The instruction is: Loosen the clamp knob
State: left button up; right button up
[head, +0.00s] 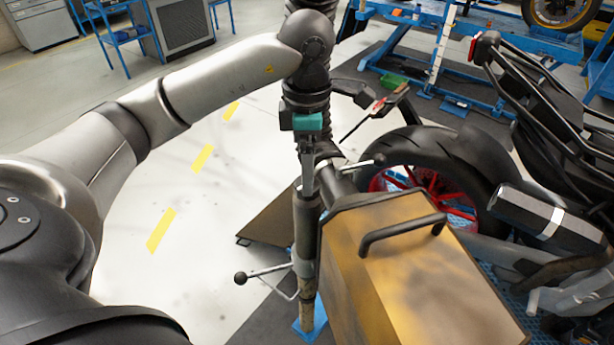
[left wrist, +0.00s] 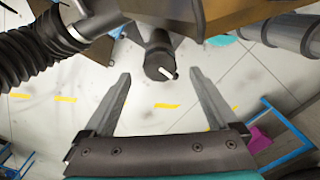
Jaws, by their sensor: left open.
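What seems to be the clamp knob is a dark, short cylinder (left wrist: 158,58) with a pale pin at its end, in the left wrist view. It sticks out below a tan body at the top of that view. My left gripper (left wrist: 160,74) is open, with one finger on each side of the dark cylinder and visible gaps to both. In the head view my left gripper (head: 309,180) points down beside the tan box (head: 415,280), near a short lever (head: 362,164) with a black end. The knob cannot be clearly told apart there. My right gripper is not in view.
The tan box has a black top handle (head: 402,232). A rod with a black ball (head: 240,278) sticks out low on the left. A motorcycle wheel (head: 430,185) stands behind, with a black-and-silver cylinder (head: 520,213) at right. The floor (head: 200,220) at left is open.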

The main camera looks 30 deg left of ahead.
pick_arm(q)
jog(key=shift+f, duration=1.75)
jog(key=c, duration=1.4)
jog(key=shift+o, duration=0.2)
